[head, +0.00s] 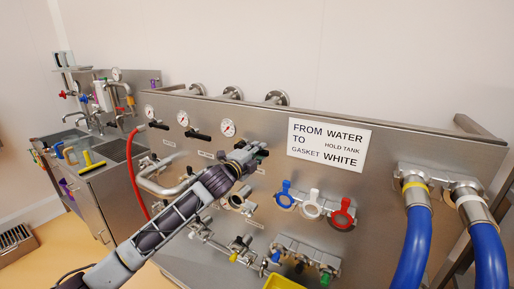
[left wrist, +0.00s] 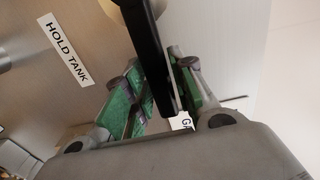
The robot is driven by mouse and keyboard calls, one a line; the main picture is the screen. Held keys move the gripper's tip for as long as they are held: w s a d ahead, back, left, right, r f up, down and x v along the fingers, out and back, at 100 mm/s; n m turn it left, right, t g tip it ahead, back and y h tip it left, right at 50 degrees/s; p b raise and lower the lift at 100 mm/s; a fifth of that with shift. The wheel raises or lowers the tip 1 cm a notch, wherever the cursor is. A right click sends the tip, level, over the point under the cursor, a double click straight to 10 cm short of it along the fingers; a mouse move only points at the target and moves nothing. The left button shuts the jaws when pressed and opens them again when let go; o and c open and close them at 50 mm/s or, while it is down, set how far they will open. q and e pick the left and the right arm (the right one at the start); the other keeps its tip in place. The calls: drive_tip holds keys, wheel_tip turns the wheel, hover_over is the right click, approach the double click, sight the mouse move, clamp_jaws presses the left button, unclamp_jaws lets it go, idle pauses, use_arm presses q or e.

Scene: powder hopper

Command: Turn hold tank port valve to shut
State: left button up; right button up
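My left gripper (head: 250,154) is at the panel, by the rightmost of the lever valves in a row under the gauges. In the left wrist view a black valve handle (left wrist: 150,50) lies between the green-padded fingers (left wrist: 158,85). The fingertips are close in on both sides of it and look closed on it. A "HOLD TANK" label (left wrist: 68,50) is on the steel panel left of the handle. The valve's body is hidden behind the gripper in the head view. My right gripper is in neither view.
Two more black-handled valves (head: 158,125) (head: 198,135) are to the left. A sign (head: 328,144), colored clamps (head: 312,204) and blue hoses (head: 414,245) are to the right. A steel pipe (head: 155,185) and a red hose (head: 132,165) run near my left arm.

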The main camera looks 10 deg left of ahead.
use_arm(q)
drive_tip(key=shift+o, duration=1.2)
drive_tip(key=v, duration=0.9)
